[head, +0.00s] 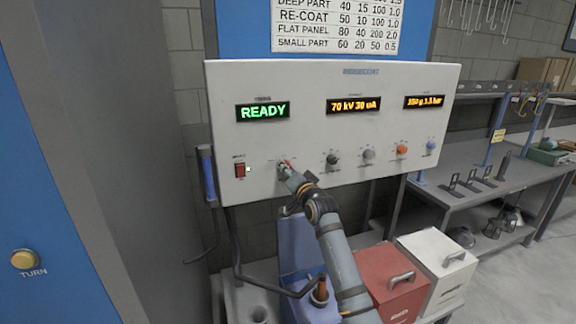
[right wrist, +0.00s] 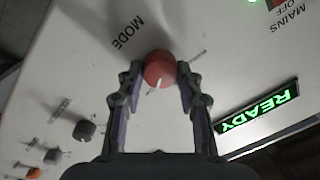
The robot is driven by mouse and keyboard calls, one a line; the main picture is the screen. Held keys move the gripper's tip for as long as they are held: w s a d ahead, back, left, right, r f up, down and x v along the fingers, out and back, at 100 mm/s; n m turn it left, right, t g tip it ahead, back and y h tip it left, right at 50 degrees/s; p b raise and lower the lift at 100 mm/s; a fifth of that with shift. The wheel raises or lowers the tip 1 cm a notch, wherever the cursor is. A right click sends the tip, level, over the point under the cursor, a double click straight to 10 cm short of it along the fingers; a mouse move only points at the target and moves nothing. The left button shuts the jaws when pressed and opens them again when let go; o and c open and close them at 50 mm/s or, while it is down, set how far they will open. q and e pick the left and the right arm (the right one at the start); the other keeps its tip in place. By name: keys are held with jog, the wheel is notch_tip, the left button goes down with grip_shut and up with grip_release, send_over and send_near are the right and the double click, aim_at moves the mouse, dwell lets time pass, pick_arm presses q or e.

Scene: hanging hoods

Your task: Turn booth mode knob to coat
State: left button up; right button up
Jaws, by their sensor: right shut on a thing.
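The booth mode knob is a round red knob (right wrist: 159,68) on the white control panel, beside the printed word MODE in the right wrist view. A white pointer mark shows on its lower part in that view. My right gripper (right wrist: 160,77) is shut on the knob, one finger on each side. In the head view my right gripper (head: 287,168) reaches the lower left of the control panel (head: 300,80) and mostly hides the knob. The small position labels around the knob are too blurred or covered to read. My left gripper is not in view.
The panel shows a green READY display (head: 263,112). A red mains switch (head: 240,170) lies left of the knob; black (head: 332,160), grey (head: 368,156), orange (head: 401,149) and blue (head: 431,146) knobs lie right. Red (head: 390,280) and white bins (head: 440,262) stand below.

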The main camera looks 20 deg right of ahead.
jog(key=shift+r+m+p, duration=0.1)
jog(key=shift+m+p, duration=0.25)
jog(key=shift+m, duration=0.15)
jog(key=o, duration=1.2)
jog(key=shift+s, duration=0.1)
jog(key=s, duration=0.7)
jog(key=s+f, duration=0.1)
jog(key=s, duration=0.3)
jog(key=shift+s+d, duration=0.35)
jog(key=shift+d, duration=0.05)
jog(key=shift+r, duration=0.1)
